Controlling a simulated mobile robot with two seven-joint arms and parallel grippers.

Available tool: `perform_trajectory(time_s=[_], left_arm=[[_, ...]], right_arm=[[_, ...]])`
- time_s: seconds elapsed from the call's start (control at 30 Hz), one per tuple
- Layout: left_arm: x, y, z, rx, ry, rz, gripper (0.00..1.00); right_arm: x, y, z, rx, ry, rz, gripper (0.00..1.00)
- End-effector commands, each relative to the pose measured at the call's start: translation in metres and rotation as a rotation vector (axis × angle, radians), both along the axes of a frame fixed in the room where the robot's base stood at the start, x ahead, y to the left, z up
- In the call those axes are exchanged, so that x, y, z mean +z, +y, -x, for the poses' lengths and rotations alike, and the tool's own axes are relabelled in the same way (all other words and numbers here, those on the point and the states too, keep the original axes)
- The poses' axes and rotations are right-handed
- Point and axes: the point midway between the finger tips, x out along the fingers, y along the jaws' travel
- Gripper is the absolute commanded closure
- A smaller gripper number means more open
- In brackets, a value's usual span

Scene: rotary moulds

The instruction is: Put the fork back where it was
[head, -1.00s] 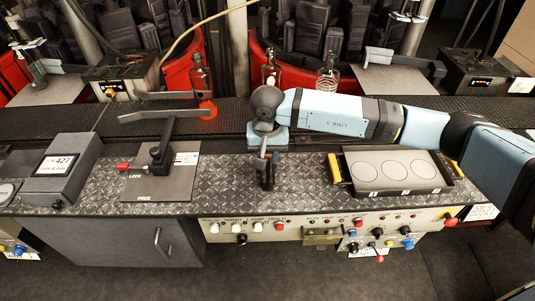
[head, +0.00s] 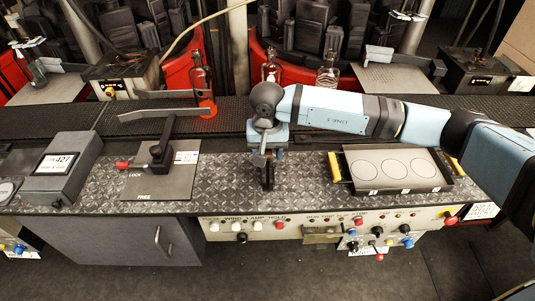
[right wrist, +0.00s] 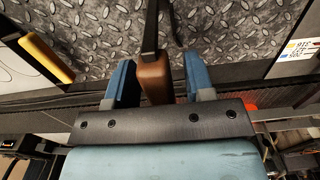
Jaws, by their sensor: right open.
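The fork shows in the right wrist view as a brown handle (right wrist: 152,78) with a dark shaft running away from it over the plate. My right gripper (right wrist: 160,82) is open, with one blue finger on each side of the handle and a visible gap on the right. In the head view my right gripper (head: 267,158) points down over the middle of the tread-plate bench (head: 225,180). A dark upright piece (head: 267,178) stands just below its fingers; I cannot tell whether it is fork or holder. The fork's far end is hidden. My left gripper is not in view.
A tray with three circles (head: 395,170) and yellow handles lies right of the gripper. A lever on a LOCK/FREE plate (head: 158,185) and a grey box marked 427 (head: 68,170) stand left. Bottles, one glowing (head: 206,90), stand behind. Buttons line the front panel (head: 330,230).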

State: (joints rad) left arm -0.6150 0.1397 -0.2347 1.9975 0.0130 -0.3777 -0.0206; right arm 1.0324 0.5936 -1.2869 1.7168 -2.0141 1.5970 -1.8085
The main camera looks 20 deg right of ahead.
Motion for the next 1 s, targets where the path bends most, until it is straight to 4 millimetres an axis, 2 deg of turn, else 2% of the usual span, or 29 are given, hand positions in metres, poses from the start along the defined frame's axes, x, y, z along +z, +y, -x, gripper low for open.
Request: perform_trajectory(time_s=[0.3, 0.5, 0.7, 1.0], left_arm=[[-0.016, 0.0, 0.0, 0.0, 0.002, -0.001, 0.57], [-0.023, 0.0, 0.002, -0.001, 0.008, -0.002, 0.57], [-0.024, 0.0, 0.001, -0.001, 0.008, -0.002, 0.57], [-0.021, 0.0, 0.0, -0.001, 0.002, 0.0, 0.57]], right_arm=[[0.068, 0.0, -0.001, 0.002, -0.005, -0.001, 0.51], [0.098, 0.0, 0.0, 0.0, -0.003, 0.001, 0.51], [0.109, 0.0, 0.0, 0.001, 0.0, 0.0, 0.51], [0.11, 0.0, 0.0, 0.0, 0.0, 0.0, 0.51]])
